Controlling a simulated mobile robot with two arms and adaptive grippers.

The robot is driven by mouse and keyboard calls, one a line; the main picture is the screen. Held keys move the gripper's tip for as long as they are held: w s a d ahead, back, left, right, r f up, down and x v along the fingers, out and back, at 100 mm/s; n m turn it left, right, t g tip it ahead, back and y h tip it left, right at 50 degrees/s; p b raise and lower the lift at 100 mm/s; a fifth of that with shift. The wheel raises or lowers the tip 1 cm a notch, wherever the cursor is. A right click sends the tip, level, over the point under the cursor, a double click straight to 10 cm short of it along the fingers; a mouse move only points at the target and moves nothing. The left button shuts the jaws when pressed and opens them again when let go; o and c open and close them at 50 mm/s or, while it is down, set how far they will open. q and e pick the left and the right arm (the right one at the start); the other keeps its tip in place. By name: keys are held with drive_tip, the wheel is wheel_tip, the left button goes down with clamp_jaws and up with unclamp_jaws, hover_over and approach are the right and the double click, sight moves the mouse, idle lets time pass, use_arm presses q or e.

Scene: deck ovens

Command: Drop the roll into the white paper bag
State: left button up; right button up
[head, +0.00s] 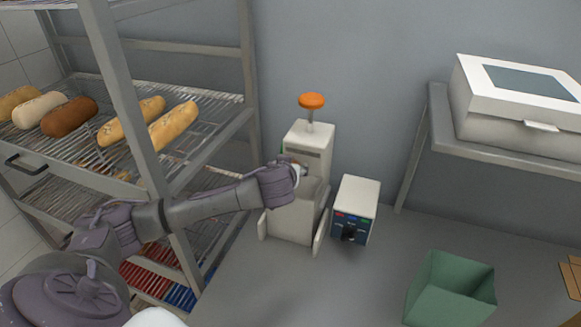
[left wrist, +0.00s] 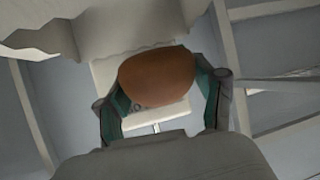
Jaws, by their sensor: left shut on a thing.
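My left gripper (head: 294,166) is beside the cream stand with the orange knob in the head view. My own wrist hides most of the fingers there. In the left wrist view the gripper (left wrist: 160,92) is shut on a brown, rounded roll (left wrist: 157,76), with a green-padded finger on either side. A pale bag-like shape (head: 297,216), apparently the white paper bag, stands below the gripper in the head view. A pale jagged edge, seemingly the bag's rim (left wrist: 90,42), shows at the upper left of the left wrist view. Whether the roll is over its opening is unclear. My right gripper is out of view.
A wire rack (head: 125,75) with several loaves stands at left, its post close to my left arm. The stand with an orange knob (head: 312,101) is behind the bag. A control box (head: 357,196) stands right of it. A green bin (head: 435,297) is at lower right.

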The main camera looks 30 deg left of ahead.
use_arm(q)
drive_tip(key=shift+w+f+b, duration=0.1)
drive_tip(key=shift+f+b, duration=0.75)
drive_tip(key=shift+f, duration=0.65)
drive_tip(key=o, duration=1.1)
drive_tip(key=shift+r, duration=0.1)
drive_tip(key=v, duration=1.2)
